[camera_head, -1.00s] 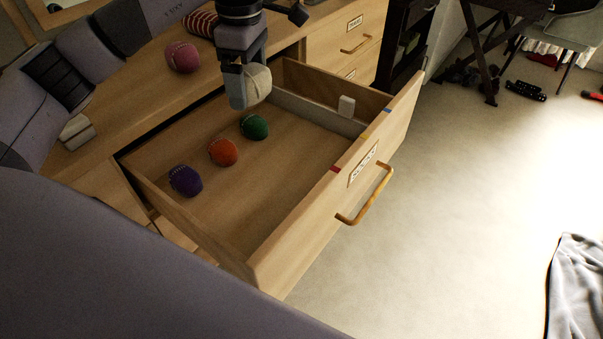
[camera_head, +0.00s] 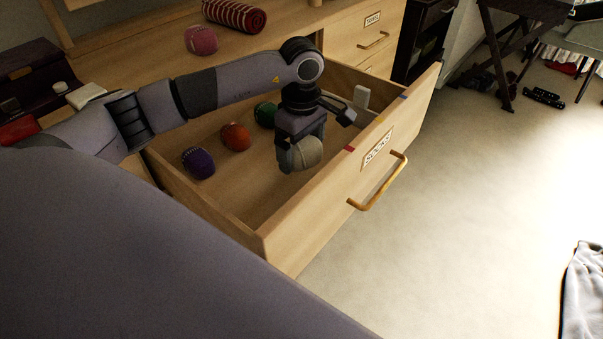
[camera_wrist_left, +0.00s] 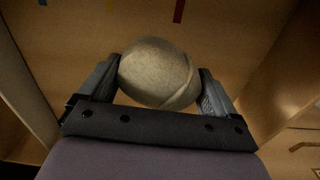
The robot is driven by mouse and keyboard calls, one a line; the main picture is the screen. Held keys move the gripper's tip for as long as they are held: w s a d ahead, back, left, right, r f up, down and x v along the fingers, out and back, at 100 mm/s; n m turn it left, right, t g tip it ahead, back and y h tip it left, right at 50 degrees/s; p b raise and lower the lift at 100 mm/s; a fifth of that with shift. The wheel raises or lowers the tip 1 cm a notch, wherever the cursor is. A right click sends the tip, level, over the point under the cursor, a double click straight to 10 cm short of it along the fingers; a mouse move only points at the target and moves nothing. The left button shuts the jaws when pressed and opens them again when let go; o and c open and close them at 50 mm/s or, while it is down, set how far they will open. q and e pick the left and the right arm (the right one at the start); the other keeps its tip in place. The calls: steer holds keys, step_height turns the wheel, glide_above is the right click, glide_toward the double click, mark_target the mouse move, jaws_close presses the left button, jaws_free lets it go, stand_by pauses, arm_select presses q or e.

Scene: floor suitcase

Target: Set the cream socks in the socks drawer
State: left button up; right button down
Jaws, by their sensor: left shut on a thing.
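The cream socks (camera_head: 308,152) are a rolled ball held by my left gripper (camera_head: 300,158). In the left wrist view the cream socks (camera_wrist_left: 158,74) sit between the two fingers of the left gripper (camera_wrist_left: 160,88), touched on both sides. They are over the open socks drawer (camera_head: 325,200), near its front panel; the gap to the drawer floor cannot be told. My right gripper is not in view.
Pink socks (camera_head: 201,39) and a striped red roll (camera_head: 234,14) lie on the dresser top. A small white block (camera_head: 361,96) is at the drawer's far end. Coloured marks line the front panel's top edge.

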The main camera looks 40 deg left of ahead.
mark_target(302, 142)
arm_select(q)
step_height(302, 142, down, 7)
steer(key=shift+f+b, duration=0.15)
steer(key=shift+b, duration=0.2)
steer(key=shift+f, duration=0.1)
steer(key=o, duration=0.7)
steer(key=shift+o, duration=0.2)
steer(key=shift+r, duration=0.2)
step_height(302, 142, up, 12)
steer(key=shift+f+p, duration=0.1)
steer(key=shift+p, duration=0.55)
